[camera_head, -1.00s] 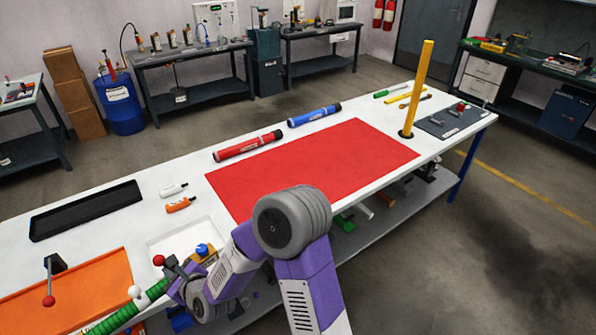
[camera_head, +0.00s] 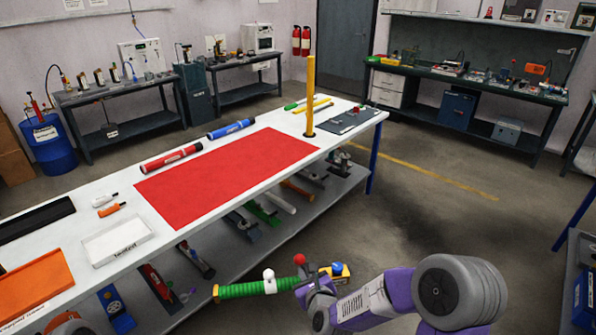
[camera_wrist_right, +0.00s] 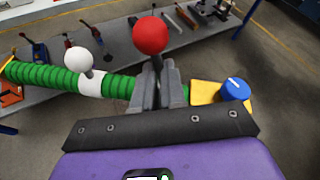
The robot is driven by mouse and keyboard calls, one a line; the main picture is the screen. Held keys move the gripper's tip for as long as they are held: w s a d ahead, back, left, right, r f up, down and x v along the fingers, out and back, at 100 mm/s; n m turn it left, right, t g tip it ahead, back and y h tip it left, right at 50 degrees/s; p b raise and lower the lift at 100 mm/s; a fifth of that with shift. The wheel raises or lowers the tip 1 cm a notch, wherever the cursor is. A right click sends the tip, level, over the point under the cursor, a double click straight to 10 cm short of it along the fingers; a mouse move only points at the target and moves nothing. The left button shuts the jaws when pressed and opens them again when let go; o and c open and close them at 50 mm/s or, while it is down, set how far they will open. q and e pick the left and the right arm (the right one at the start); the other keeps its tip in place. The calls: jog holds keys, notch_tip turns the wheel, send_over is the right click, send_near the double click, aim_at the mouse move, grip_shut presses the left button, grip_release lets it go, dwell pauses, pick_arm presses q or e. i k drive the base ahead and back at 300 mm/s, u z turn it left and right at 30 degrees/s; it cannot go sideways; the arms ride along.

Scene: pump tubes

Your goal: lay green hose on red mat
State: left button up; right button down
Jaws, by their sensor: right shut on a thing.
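The green ribbed hose (camera_head: 250,289) is held out in front of the table's near side, in the air over the floor and roughly level. My right gripper (camera_head: 303,284) is shut on it near its right end. In the right wrist view the hose (camera_wrist_right: 45,77) runs left from the fingers (camera_wrist_right: 158,90). It has a white collar with a white knob, and a yellow end piece with a blue knob. A red ball knob stands up at the fingers. The red mat (camera_head: 230,175) lies flat and bare on the white table, behind and left of the hose. My left gripper is not seen.
A red tube (camera_head: 171,158) and a blue tube (camera_head: 231,128) lie along the mat's far edge. A yellow post (camera_head: 310,95) stands right of the mat. A white tray (camera_head: 117,242) and an orange tray (camera_head: 35,287) lie left. The lower shelf holds several parts.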

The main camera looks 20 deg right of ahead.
aim_at(243, 170)
jog(key=z, duration=0.7)
jog(key=i, duration=0.5)
jog(key=z, duration=0.85)
jog(key=i, duration=1.6)
jog(key=u, duration=0.8)
jog(key=i, duration=0.9)
jog(key=u, duration=0.95)
jog(key=i, duration=0.2)
jog(key=u, duration=0.35)
